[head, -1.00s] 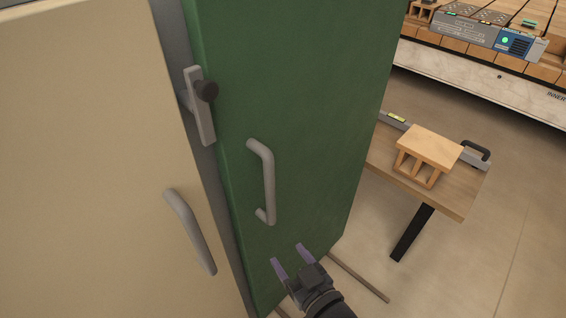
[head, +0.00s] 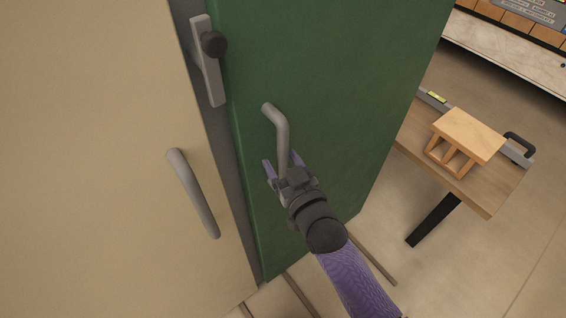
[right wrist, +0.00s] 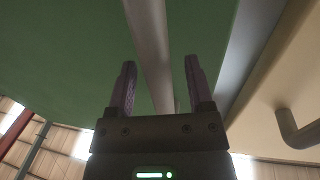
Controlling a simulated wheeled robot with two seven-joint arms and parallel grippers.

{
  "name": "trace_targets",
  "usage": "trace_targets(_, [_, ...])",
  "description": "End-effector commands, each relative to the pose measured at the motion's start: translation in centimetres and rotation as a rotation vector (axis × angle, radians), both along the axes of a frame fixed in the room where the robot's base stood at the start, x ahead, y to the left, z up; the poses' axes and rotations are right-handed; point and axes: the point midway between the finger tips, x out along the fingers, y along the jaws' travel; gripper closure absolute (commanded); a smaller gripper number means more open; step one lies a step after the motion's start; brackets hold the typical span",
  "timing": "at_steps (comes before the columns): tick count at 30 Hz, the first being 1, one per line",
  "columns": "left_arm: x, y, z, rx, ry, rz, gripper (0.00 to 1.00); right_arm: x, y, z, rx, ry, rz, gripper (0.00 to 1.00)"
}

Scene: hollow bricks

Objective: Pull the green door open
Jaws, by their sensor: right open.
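The green door (head: 335,75) stands at the middle of the head view, beside a beige door (head: 90,150), and looks shut or nearly so. Its grey bar handle (head: 279,128) is upright on the green face. My right gripper (head: 279,165) is open at the handle's lower part, which it hides. In the right wrist view the handle (right wrist: 150,45) runs between the two purple fingers (right wrist: 158,85), apart from both as far as I can see. The green door (right wrist: 60,50) fills the area behind. My left gripper is not in view.
A grey latch with a dark knob (head: 213,44) sits at the seam above the handle. The beige door has its own grey handle (head: 193,193). A wooden table (head: 470,190) with a hollow brick (head: 466,138) and a level stands at the right.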

Motion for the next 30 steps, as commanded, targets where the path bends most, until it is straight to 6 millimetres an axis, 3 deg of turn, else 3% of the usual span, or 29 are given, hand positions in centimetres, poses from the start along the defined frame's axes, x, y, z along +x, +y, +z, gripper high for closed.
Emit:
trace_targets(3, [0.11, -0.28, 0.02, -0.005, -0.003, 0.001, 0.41, -0.03, -0.01, 0.01, 0.0, 0.0, 0.0, 0.33])
trace_targets(12, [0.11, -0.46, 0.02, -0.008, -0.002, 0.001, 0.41, -0.05, -0.03, 0.0, 0.0, 0.0, 0.0, 0.97])
trace_targets(13, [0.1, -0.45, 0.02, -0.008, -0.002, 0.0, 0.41, -0.05, -0.03, -0.01, 0.0, 0.0, 0.0, 1.0])
trace_targets(30, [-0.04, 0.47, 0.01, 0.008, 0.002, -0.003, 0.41, -0.06, -0.04, -0.03, 0.0, 0.001, 0.0, 1.0])
